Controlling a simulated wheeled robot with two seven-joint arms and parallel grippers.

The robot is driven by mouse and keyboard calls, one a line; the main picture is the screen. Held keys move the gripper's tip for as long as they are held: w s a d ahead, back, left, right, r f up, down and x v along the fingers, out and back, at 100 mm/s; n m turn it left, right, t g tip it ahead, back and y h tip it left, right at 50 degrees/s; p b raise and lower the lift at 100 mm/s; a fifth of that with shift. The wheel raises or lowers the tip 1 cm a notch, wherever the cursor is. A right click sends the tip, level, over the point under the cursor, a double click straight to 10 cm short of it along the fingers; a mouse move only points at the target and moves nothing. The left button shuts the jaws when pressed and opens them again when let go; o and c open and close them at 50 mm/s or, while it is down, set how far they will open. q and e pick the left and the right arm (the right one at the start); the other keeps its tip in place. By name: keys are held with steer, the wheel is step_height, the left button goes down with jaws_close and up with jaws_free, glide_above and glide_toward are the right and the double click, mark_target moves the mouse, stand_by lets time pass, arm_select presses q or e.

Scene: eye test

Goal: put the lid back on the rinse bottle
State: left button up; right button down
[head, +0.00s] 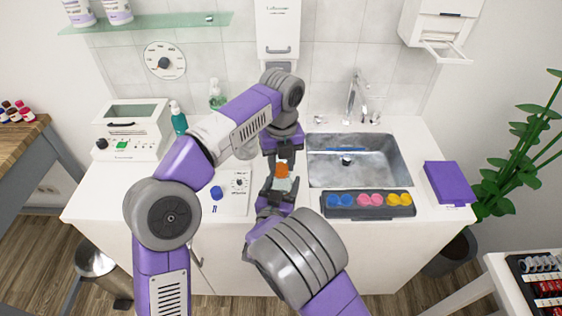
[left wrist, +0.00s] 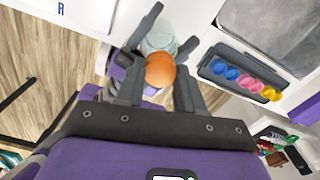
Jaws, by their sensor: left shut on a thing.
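The orange lid (head: 282,171) is between the fingers of my left gripper (head: 283,162), which is shut on it and reaches down from above. The lid also shows in the left wrist view (left wrist: 160,70). The pale, see-through rinse bottle (head: 281,184) is right below the lid, near the counter's front edge. It also shows behind the lid in the left wrist view (left wrist: 159,40). My right gripper (head: 278,188) comes from the front, its fingers on both sides of the bottle, apparently shut on it. The lid hides the bottle's mouth; I cannot tell whether they touch.
A grey sink (head: 330,172) is right of the grippers. A dark tray (head: 345,212) with blue, pink and yellow pieces stands in front of it. A purple box (head: 449,183) lies at the right. A white sheet (head: 229,207) with a blue piece lies at the left.

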arm_select(q)
steer(key=m, duration=0.8)
steer(key=o, duration=1)
steer(key=shift+r, duration=2.25)
steer(key=shift+c, duration=0.3)
